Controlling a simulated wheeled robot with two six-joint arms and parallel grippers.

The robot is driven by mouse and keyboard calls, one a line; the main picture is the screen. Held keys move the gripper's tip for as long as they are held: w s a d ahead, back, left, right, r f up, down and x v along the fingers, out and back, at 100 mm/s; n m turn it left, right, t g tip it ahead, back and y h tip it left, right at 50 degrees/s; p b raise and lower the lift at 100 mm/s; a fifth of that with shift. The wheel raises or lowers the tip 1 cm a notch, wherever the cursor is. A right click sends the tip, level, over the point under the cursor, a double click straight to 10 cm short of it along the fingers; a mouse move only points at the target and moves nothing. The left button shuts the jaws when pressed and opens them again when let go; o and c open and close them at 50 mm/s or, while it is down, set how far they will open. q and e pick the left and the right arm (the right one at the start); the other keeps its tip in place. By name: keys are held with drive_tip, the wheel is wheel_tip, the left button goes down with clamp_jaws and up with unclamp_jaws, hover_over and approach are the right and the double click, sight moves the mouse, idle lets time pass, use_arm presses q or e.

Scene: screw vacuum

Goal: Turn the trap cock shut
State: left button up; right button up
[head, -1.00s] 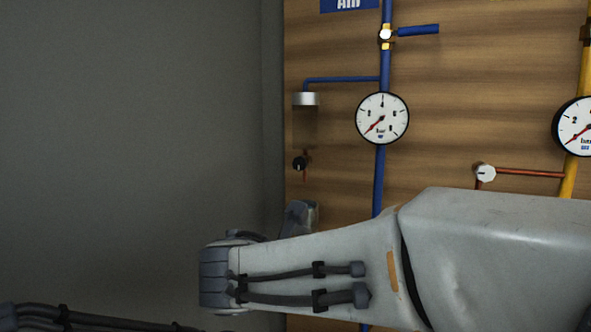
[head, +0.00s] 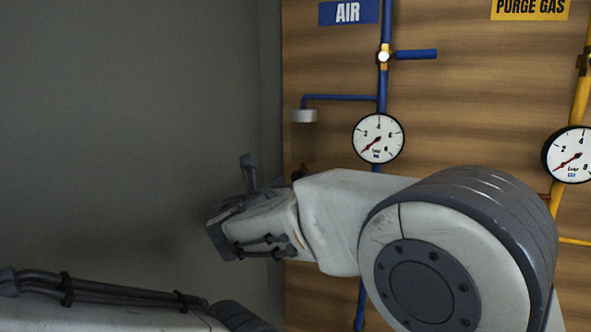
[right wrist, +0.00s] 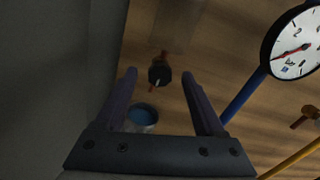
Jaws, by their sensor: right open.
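The trap cock (right wrist: 159,76) is a small black knob with a red and white pointer mark, under the clear trap bowl (right wrist: 176,28) in the right wrist view. The pointer slants down and left. In the head view my right arm hides most of the cock. The white trap cap (head: 304,116) shows above it. My right gripper (right wrist: 159,90) is open and empty. In the wrist view its two fingertips lie on either side of the cock, apart from it; the depth between them is unclear. In the head view the gripper (head: 262,172) is partly hidden. My left gripper is out of view.
A blue air pipe (head: 383,80) with a gauge (head: 378,138) and a blue-handled valve (head: 416,54) runs right of the trap. A yellow purge gas pipe (head: 580,95) stands farther right. A blue-topped round container (right wrist: 143,114) sits below the cock. A grey wall (head: 140,90) is at left.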

drive_tip(key=shift+w+d, duration=0.15)
drive_tip(key=shift+w, duration=0.3)
clamp_jaws()
drive_tip(key=shift+f+b, duration=0.2)
drive_tip(key=shift+b, duration=0.4)
drive_tip(key=m+b, duration=0.5)
drive_tip(key=b, duration=0.3)
drive_tip(key=shift+f, duration=0.1)
drive_tip(key=shift+r+m+b, duration=0.2)
drive_tip(key=shift+m+b, duration=0.8)
drive_tip(key=shift+b, duration=0.3)
unclamp_jaws()
drive_tip(key=shift+d, duration=0.1)
